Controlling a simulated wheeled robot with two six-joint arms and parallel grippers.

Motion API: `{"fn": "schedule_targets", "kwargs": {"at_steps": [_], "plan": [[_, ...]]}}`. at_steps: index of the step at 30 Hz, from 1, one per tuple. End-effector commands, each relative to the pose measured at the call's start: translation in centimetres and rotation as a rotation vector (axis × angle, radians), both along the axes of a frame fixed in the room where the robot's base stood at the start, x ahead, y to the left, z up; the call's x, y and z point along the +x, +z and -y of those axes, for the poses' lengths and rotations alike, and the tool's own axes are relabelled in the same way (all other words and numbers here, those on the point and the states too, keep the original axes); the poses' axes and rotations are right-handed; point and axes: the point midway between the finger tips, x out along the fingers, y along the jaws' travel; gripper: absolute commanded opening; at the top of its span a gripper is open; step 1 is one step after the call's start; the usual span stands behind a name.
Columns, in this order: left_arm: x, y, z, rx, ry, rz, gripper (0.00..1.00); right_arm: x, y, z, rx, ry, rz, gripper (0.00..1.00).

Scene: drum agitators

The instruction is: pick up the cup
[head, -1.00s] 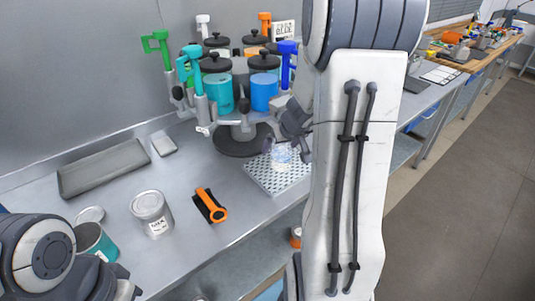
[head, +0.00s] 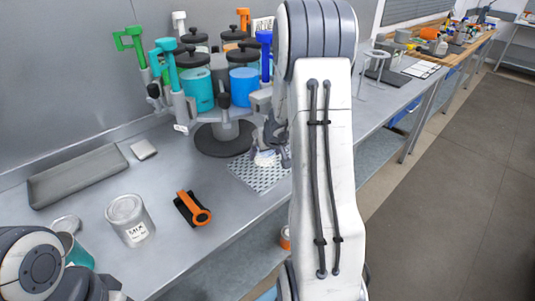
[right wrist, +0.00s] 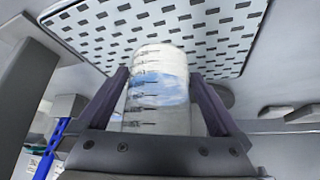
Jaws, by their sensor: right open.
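The cup is a clear measuring cup with dark graduation marks. It stands on the perforated drip tray (head: 250,178) below the drum carousel, and only part of the cup (head: 264,159) shows in the head view. In the right wrist view the cup (right wrist: 158,88) is between the two fingers, with the tray's holes beyond it. My right gripper (head: 277,152) is at the cup, open, with a finger on each side; small gaps show between fingers and cup. My left arm is at the lower left of the head view, its gripper out of sight.
The carousel with teal and blue drums (head: 243,88) stands just behind the tray. A labelled can (head: 130,220), an orange-handled tool (head: 192,208), a teal can (head: 75,252) and a grey tray (head: 78,176) are on the bench to the left. The bench's front edge is close.

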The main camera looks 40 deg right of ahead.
Motion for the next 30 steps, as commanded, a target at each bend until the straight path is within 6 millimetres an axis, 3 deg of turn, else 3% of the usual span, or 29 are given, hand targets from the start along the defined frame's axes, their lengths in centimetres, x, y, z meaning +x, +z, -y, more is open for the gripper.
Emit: {"fn": "schedule_targets", "kwargs": {"at_steps": [4, 5, 10, 11, 13, 14, 23, 30], "plan": [[0.0, 0.0, 0.0, 0.0, 0.0, 0.0, 0.0, 0.0, 0.1, 0.1, -0.001, -0.001, 0.001, 1.0], [0.0, 0.1, 0.0, 0.0, 0.0, 0.0, 0.0, 0.0, 0.1, 0.1, 0.0, -0.001, 0.0, 0.96], [0.0, 0.0, 0.0, 0.0, 0.0, 0.0, 0.0, -0.1, 0.1, 0.1, 0.0, -0.001, 0.0, 0.31], [0.0, 0.1, 0.0, 0.0, 0.0, 0.0, 0.0, -0.1, 0.1, 0.1, 0.0, -0.001, 0.0, 0.22], [0.0, 0.1, 0.0, 0.0, 0.0, 0.0, 0.0, -0.1, 0.1, 0.2, -0.002, -0.002, 0.002, 0.22], [0.0, 0.1, 0.0, 0.0, 0.0, 0.0, 0.0, -0.1, 0.1, 0.2, -0.001, -0.002, 0.001, 0.11], [0.0, 0.2, 0.0, 0.0, 0.0, 0.0, 0.0, -0.1, 0.4, 0.2, -0.002, -0.001, 0.001, 0.11], [0.0, 1.1, 0.0, 0.0, 0.0, 0.0, 0.0, 0.0, 1.6, 0.2, -0.002, -0.001, 0.001, 0.11]]}}
